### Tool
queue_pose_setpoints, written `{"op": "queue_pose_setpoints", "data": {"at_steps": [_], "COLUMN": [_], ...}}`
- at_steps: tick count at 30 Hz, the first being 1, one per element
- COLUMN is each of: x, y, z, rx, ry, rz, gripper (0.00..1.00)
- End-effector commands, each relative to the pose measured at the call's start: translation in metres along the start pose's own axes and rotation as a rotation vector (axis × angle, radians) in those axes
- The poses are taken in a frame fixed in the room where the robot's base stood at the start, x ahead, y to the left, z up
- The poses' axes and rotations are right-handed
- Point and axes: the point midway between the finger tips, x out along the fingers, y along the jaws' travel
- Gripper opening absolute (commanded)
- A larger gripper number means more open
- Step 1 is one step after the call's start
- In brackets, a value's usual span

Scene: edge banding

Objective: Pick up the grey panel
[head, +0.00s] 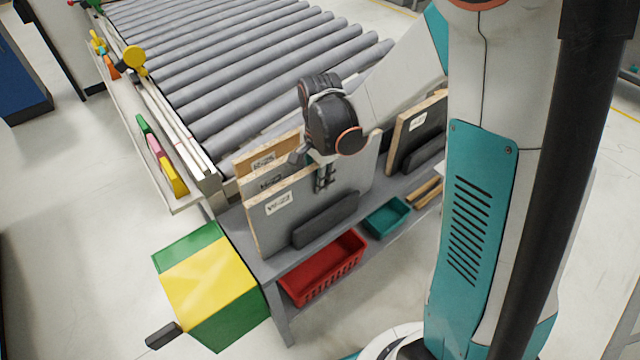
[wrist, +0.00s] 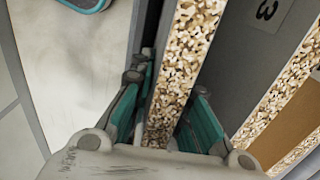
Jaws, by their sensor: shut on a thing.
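The grey panel (head: 312,203) stands upright on the grey rack shelf at the front of a row of panels. It has a white label on its face and a speckled particle-board core. Its cut edge also shows in the wrist view (wrist: 187,62). My gripper (head: 324,178) reaches down over the panel's top edge. In the wrist view my gripper (wrist: 165,118) has one teal-padded finger on each side of that edge and is shut on it. The panel's lower part is partly hidden by a dark block (head: 325,220).
More labelled panels stand close behind (head: 262,162), and another panel (head: 416,126) stands to the right. A red bin (head: 325,270) and a teal bin (head: 388,217) sit in front. A roller conveyor (head: 240,70) lies behind; a yellow-green box (head: 208,287) is at front left.

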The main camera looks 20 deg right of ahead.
Motion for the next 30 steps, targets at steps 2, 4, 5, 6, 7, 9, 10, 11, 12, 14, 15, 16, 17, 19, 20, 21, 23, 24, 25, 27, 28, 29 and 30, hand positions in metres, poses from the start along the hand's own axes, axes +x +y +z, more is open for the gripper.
{"op": "queue_pose_setpoints", "data": {"at_steps": [2,4,5,6,7,9,10,11,12,14,15,16,17,19,20,21,23,24,25,27,28,29,30], "x": [-0.007,-0.015,-0.02,-0.027,-0.032,-0.047,-0.054,-0.061,-0.071,-0.086,-0.096,-0.103,-0.111,-0.126,-0.133,-0.141,-0.153,-0.16,-0.165,-0.175,-0.178,-0.182,-0.186], "y": [0.0,0.0,0.0,0.0,0.0,0.0,0.0,0.0,0.0,0.0,0.0,0.0,0.0,0.0,0.0,0.0,0.0,0.0,0.0,0.0,0.0,0.0,0.0], "z": [0.0,0.0,0.0,0.0,0.0,0.0,0.0,0.0,0.0,0.0,0.0,0.0,0.0,0.0,0.0,0.0,0.0,0.0,0.0,0.0,0.0,0.0,0.0], "rx": [0.0,0.0,0.0,0.0,0.0,0.0,0.0,0.0,0.0,0.0,0.0,0.0,0.0,0.0,0.0,0.0,0.0,0.0,0.0,0.0,0.0,0.0,0.0], "ry": [0.0,0.0,0.0,0.0,0.0,0.0,0.0,0.0,0.0,0.0,0.0,0.0,0.0,0.0,0.0,0.0,0.0,0.0,0.0,0.0,0.0,0.0,0.0], "rz": [0.0,0.0,0.0,0.0,0.0,0.0,0.0,0.0,0.0,0.0,0.0,0.0,0.0,0.0,0.0,0.0,0.0,0.0,0.0,0.0,0.0,0.0,0.0], "gripper": [0.0,0.0,0.0,0.0,0.0,0.0,0.0,0.0,0.0,0.0,0.0,0.0,0.0,0.0,0.0,0.0,0.0,0.0,0.0,0.0,0.0,0.0,0.0]}}
